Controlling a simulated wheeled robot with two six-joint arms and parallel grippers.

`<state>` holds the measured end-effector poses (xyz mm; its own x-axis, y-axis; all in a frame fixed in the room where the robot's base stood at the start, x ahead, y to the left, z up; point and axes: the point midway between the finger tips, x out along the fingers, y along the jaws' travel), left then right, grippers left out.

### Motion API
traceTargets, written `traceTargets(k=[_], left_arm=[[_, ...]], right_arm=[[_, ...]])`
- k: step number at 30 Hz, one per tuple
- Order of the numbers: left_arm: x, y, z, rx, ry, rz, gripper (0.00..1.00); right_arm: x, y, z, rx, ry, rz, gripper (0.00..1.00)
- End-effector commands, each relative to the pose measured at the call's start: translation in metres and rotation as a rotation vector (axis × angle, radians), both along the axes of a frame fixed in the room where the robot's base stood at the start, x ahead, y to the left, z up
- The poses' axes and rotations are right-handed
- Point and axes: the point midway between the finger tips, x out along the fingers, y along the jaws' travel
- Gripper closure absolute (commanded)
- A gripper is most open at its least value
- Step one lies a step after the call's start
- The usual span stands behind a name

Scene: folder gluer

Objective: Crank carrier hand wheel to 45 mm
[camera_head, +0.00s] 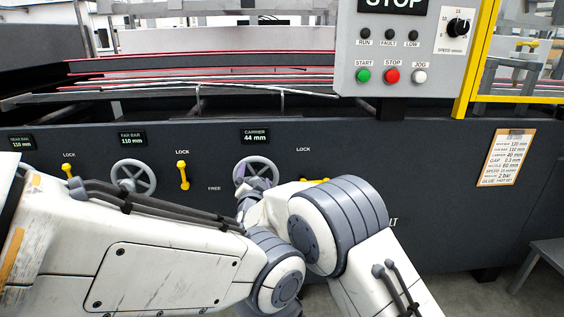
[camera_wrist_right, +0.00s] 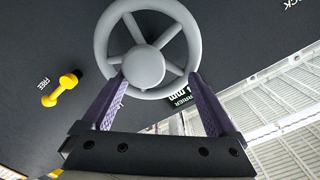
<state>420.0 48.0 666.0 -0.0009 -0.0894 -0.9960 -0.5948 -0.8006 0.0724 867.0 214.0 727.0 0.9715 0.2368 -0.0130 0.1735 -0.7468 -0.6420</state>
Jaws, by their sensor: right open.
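The carrier hand wheel (camera_head: 262,161) is a grey spoked wheel on the dark machine front, below the carrier display (camera_head: 255,135), which reads 44 mm. My right gripper (camera_head: 246,183) is at the wheel's lower left, partly hidden by my arm. In the right wrist view, the wheel (camera_wrist_right: 143,67) fills the top middle. My open right gripper (camera_wrist_right: 157,82) has its two purple fingers apart, tips near the rim on either side of the hub. I cannot tell whether they touch it. My left gripper is not in view.
A yellow lever (camera_wrist_right: 62,88) lies beside a FREE label near the wheel. The far bar wheel (camera_head: 133,177) and its yellow lever (camera_head: 183,175) are to the left. A control box (camera_head: 405,50) hangs above right. A paper sheet (camera_head: 507,157) lists carrier 40 mm.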

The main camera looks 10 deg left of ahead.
Motion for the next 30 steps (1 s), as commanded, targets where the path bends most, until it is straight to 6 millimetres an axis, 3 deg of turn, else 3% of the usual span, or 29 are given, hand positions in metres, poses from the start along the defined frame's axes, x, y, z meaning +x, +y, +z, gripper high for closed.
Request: traceTargets(k=[1, 9, 15, 21, 30], left_arm=[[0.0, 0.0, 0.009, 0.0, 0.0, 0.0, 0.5], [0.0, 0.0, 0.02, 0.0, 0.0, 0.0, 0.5], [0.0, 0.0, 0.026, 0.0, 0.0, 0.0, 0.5], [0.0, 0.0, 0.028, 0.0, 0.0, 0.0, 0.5], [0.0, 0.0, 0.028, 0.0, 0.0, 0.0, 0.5]], right_arm=[[-0.001, -0.003, 0.023, 0.006, -0.016, 0.0, 0.17], [-0.018, -0.06, 0.054, 0.004, -0.013, -0.001, 0.17], [-0.028, -0.093, 0.072, 0.005, -0.013, 0.0, 0.17], [-0.033, -0.108, 0.081, 0.005, -0.013, 0.001, 0.17], [-0.034, -0.11, 0.081, 0.005, -0.012, 0.003, 0.17]])
